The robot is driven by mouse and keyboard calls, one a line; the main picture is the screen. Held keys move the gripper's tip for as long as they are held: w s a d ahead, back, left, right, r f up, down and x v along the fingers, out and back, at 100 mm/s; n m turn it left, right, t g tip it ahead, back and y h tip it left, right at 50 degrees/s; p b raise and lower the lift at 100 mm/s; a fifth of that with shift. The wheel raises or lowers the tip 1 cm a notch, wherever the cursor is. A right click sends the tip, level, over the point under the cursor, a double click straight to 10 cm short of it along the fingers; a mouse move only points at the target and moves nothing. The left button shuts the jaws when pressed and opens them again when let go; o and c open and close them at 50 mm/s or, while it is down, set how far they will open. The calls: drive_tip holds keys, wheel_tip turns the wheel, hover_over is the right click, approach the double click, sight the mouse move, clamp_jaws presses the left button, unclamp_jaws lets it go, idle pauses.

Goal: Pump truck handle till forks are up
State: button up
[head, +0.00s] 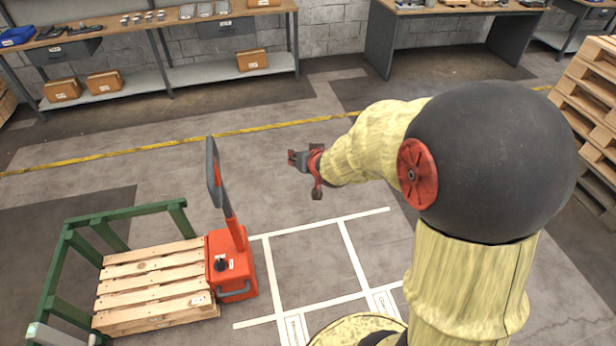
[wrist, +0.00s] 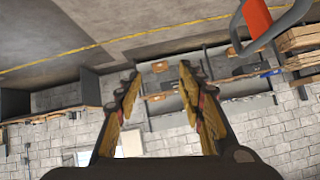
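The orange pump truck (head: 232,272) stands on the floor at the lower left of the head view. Its handle (head: 229,205) rises from the body, leaning slightly, with a grey loop grip (head: 213,172) at the top. A wooden pallet (head: 155,283) sits against the truck's left side; the forks are hidden beneath it. My gripper (head: 304,174) is in the air right of the loop grip, apart from it. In the wrist view my gripper (wrist: 158,75) is open and empty between its fingers. The handle also shows at the upper right there (wrist: 257,17).
A green frame (head: 62,262) surrounds part of the pallet. White floor lines (head: 350,250) mark a bay right of the truck. Workbenches (head: 262,12) stand along the back wall, and stacked pallets (head: 590,95) at the right. The floor between gripper and handle is clear.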

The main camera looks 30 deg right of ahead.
drive_tip(key=w+d+f+m+t+y, duration=0.1)
drive_tip(key=d+f+m+t, duration=0.1)
drive_tip(key=f, duration=0.6)
drive_tip(key=w+d+f+m+t+y, duration=0.1)
drive_tip(key=d+f+m+t, duration=0.15)
drive_tip(key=f, duration=0.55)
drive_tip(key=x, duration=0.7)
drive_tip(key=shift+w+f, duration=0.25)
drive_tip(key=shift+f, duration=0.15)
drive_tip(key=shift+n, duration=0.25)
clamp_jaws()
drive_tip(key=c, duration=0.8)
unclamp_jaws()
drive_tip(key=o, duration=0.7)
drive_tip(key=shift+o, duration=0.5)
